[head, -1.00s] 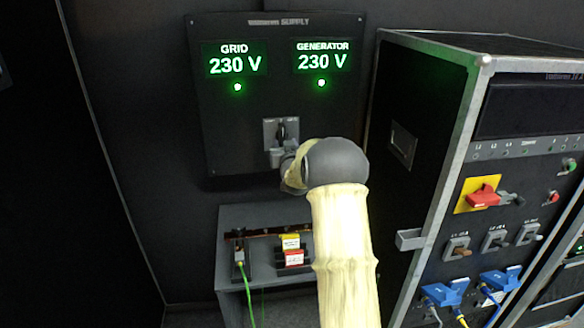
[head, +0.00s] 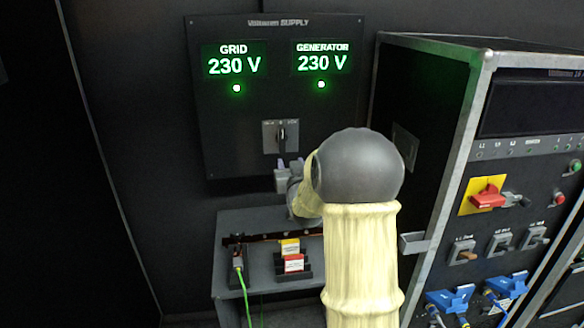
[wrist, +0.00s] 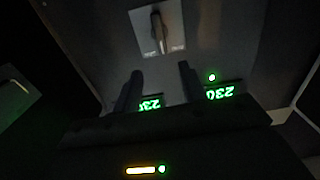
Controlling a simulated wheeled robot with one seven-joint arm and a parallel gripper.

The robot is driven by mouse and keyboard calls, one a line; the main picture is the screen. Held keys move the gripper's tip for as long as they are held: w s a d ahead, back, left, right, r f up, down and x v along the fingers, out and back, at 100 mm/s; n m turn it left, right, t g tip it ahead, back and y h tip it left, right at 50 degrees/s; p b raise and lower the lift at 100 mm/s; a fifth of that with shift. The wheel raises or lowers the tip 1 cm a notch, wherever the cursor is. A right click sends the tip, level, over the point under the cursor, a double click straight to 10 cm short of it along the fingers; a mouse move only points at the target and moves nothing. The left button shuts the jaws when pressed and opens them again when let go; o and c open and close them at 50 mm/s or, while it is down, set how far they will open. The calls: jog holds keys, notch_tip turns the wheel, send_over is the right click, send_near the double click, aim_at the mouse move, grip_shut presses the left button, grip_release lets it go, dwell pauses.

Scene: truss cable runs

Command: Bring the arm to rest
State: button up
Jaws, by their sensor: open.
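My gripper (head: 290,164) is in front of the lower part of the black supply panel (head: 230,125), just below the changeover switch (head: 281,136). In the wrist view its two fingers (wrist: 158,90) are apart with nothing between them. The switch also shows in the wrist view (wrist: 159,32), on its light plate and apart from the fingers. Its handle stands upright in the head view. My arm's cream sleeve and grey joint hide part of the area right of and below the panel.
The panel shows GRID 230 V (head: 235,66) and GENERATOR 230 V (head: 321,63), both with green lamps. A grey bench (head: 235,222) with red and yellow tags (head: 292,256) stands below. A black rack (head: 455,130) with a red rotary switch (head: 487,197) and blue plugs stands close at right.

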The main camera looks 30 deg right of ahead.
dwell(0.3)
jog(key=s+a+f+n+g+y+p, duration=0.1)
jog(key=s+a+f+g+y, duration=0.1)
jog(key=s+a+f+g, duration=0.5)
jog(key=s+a+f+n+g+y+p, duration=0.1)
jog(key=s+a+f+g+y, duration=0.2)
jog(key=s+a, duration=0.6)
jog(key=s+a+f+g, duration=0.1)
jog(key=s+f+g, duration=0.1)
jog(key=s, duration=0.5)
jog(key=s+a+f+n+g+p, duration=0.1)
jog(key=s+g, duration=0.1)
jog(key=s, duration=0.5)
jog(key=shift+s+a+f+g, duration=0.25)
jog(key=shift+a+f+g, duration=0.1)
jog(key=shift+a+g, duration=0.05)
